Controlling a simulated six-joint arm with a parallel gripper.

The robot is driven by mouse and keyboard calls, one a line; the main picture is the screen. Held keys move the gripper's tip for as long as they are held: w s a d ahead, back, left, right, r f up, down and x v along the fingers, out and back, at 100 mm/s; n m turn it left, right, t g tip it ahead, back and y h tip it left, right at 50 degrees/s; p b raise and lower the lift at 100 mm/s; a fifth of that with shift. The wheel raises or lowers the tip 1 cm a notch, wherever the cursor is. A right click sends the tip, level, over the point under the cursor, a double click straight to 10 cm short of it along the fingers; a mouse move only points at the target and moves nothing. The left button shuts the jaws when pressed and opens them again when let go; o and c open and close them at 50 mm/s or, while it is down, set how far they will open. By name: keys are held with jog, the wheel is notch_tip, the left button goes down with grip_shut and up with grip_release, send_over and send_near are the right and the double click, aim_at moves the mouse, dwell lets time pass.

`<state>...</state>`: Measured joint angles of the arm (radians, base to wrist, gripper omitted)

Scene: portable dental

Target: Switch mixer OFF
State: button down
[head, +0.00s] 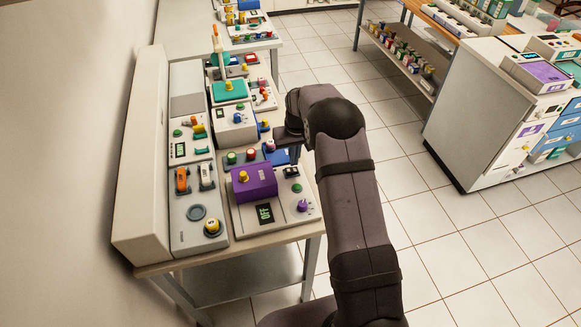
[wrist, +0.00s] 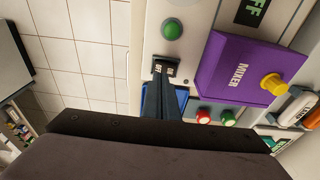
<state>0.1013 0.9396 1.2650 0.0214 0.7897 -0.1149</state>
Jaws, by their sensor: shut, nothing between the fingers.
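The mixer is a purple box (wrist: 243,72) marked MIXER with a yellow knob, on a light grey panel; it also shows in the head view (head: 253,183). Its dark display (head: 265,213) reads OFF in the head view; only part of the word shows in the wrist view. A small black switch (wrist: 164,67) lettered ON and OFF sits below a green button in the wrist view. My gripper (wrist: 162,84) is shut and empty, its fingertips right at the switch and covering part of it. I cannot tell whether they touch it.
A green button (wrist: 172,29) is close to the switch. Red and green round buttons (wrist: 216,117) and a blue part (wrist: 182,98) lie near the fingers. Other control panels (head: 195,205) crowd the table. Open tiled floor (head: 430,225) lies to the right in the head view.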

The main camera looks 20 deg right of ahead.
aim_at(294, 171)
jog(key=shift+r+p, duration=1.2)
jog(key=shift+r, duration=0.9)
jog(key=s+a+r, duration=0.2)
jog(key=s+r, duration=0.2)
jog(key=s, duration=0.3)
jog(key=s+a+r, duration=0.1)
jog(key=s+r, duration=0.2)
jog(key=s, duration=0.4)
jog(key=s+a+r+g, duration=0.1)
jog(key=s+a, duration=0.1)
jog(key=s, duration=1.8)
jog(key=shift+a+g, duration=0.15)
jog(key=shift+g, duration=0.25)
